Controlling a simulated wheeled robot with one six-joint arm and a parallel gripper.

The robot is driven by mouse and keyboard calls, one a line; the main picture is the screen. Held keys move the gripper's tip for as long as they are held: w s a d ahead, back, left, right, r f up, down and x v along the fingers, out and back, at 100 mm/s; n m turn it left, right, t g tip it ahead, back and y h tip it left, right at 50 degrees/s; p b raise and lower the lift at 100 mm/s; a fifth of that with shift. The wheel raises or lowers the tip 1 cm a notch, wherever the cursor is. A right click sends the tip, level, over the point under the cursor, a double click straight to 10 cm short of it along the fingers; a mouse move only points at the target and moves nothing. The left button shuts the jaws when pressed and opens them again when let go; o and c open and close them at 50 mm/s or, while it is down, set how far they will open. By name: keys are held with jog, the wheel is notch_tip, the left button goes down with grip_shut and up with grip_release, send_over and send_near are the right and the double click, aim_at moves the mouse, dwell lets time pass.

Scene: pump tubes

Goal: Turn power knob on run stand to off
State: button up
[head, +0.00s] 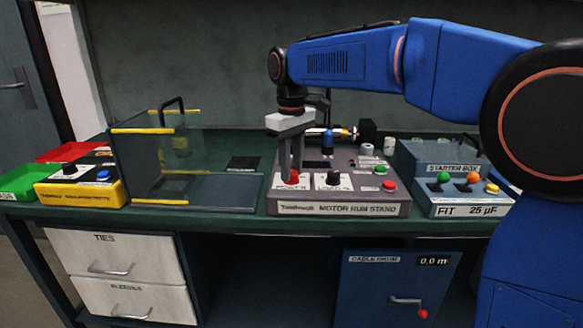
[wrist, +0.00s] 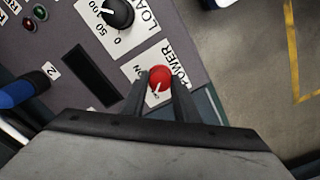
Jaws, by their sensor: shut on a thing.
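The motor run stand (head: 340,208) is a grey box on the green bench, with a label on its front. Its red power knob (head: 292,177) is at the front left of the top. My gripper (head: 291,176) points down over that knob with its fingers on either side. In the wrist view my gripper (wrist: 159,88) is shut on the red power knob (wrist: 159,76), which sits on a white POWER label (wrist: 176,58). A white pointer mark shows on the knob, but the setting it points to is too small to read.
A black load knob (head: 333,180) is just right of the power knob, also in the wrist view (wrist: 118,13). A clear guard box (head: 185,160) stands left of the stand, and the starter box (head: 450,180) stands right. A yellow box (head: 85,185) is farther left.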

aim_at(292, 172)
jog(key=shift+n, duration=0.6)
jog(key=o, duration=1.1)
jog(key=shift+c, duration=0.2)
notch_tip(292, 172, up, 17)
jog(key=shift+r, duration=0.2)
